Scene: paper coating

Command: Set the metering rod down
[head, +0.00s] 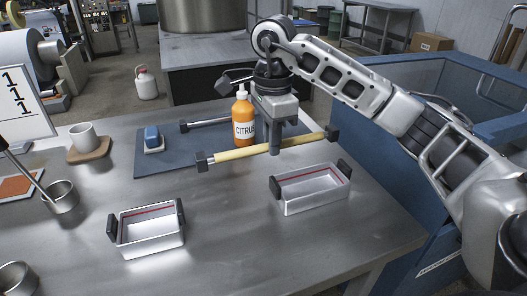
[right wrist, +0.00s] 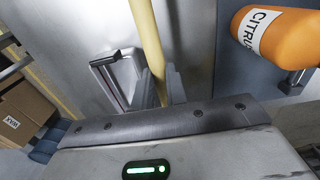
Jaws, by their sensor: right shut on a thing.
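The metering rod (head: 242,153) is a pale yellow bar with black end blocks. My right gripper (head: 276,142) is shut on it, a little right of its middle. The rod lies across the front edge of the blue-grey mat (head: 184,153), behind the right metal tray. I cannot tell whether it touches the surface or hangs just above it. In the right wrist view the rod (right wrist: 147,40) runs down between the two fingers (right wrist: 160,92), which hide its lower part. A second, silver rod (head: 207,122) lies at the back of the mat, partly hidden. My left gripper is out of view.
An orange CITRUS bottle (head: 243,121) stands close behind the rod. Two metal trays with black handles, one right (head: 312,193) and one left (head: 151,238), stand in front. The front middle of the table is clear.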

